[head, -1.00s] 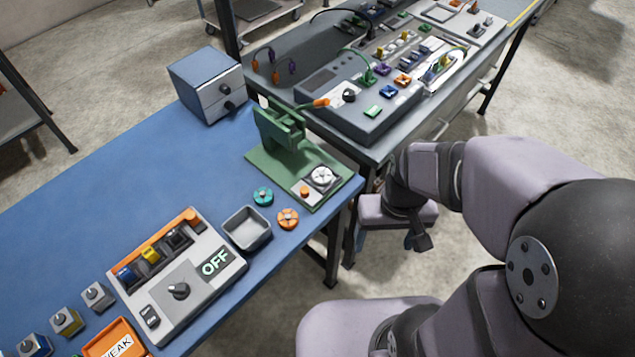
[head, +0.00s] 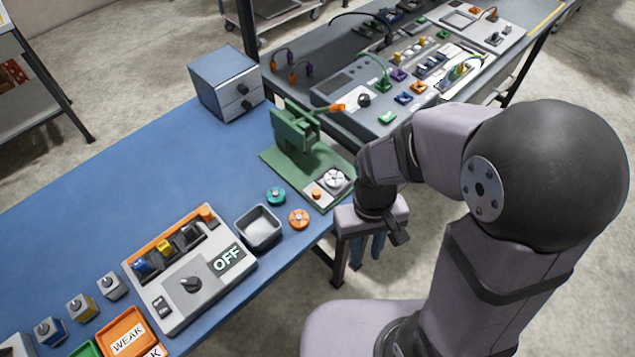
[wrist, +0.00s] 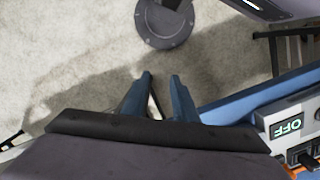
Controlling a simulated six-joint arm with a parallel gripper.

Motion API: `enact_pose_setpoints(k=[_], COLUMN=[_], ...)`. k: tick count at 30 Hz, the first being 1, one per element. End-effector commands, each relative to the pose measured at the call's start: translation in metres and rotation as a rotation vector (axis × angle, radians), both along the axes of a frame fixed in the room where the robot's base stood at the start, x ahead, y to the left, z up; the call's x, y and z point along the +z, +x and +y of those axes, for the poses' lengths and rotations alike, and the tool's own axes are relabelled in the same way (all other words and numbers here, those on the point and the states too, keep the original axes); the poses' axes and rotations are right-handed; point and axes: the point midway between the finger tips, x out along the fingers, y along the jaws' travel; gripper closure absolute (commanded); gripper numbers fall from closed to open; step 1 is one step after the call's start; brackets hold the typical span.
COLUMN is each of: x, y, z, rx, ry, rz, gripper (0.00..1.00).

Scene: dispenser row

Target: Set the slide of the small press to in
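The small green press (head: 292,130) stands at the right end of the blue table, with an orange-tipped lever at its top. On the front of its green base is a light slide plate (head: 325,188) carrying a white spoked disc (head: 334,179) and an orange knob (head: 316,194). The plate lies out in front of the press head. My gripper (head: 367,250) hangs past the table's front edge, to the right of and nearer than the slide, touching nothing. In the wrist view my gripper (wrist: 160,78) shows two blue fingers apart with floor between them.
A teal wheel (head: 276,196), an orange wheel (head: 299,219) and a grey tray (head: 260,228) lie left of my gripper. A dispenser box (head: 190,268) reads OFF. A grey drawer box (head: 228,84) stands behind. A grey console (head: 365,100) lies beyond the press.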

Motion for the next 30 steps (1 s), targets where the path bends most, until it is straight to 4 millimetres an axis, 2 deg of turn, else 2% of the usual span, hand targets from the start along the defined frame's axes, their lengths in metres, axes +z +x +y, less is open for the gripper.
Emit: enact_pose_setpoints(k=[3, 6, 10, 12, 14, 16, 21, 30], x=[0.002, 0.005, 0.018, 0.035, 0.051, 0.059, 0.060, 0.059], y=[0.042, 0.079, 0.129, 0.154, 0.170, 0.176, 0.168, 0.166], z=[0.039, 0.069, 0.095, 0.104, 0.111, 0.113, 0.108, 0.107], rx=[0.100, 0.102, -0.018, -0.115, -0.206, -0.301, -0.472, -0.567], ry=[0.001, 0.004, 0.010, 0.019, 0.027, 0.023, -0.010, -0.021], rz=[-0.011, -0.040, -0.101, -0.143, -0.173, -0.178, -0.152, -0.147], gripper=[0.74, 0.74, 0.74, 0.74, 0.74, 0.74, 0.74, 0.74])
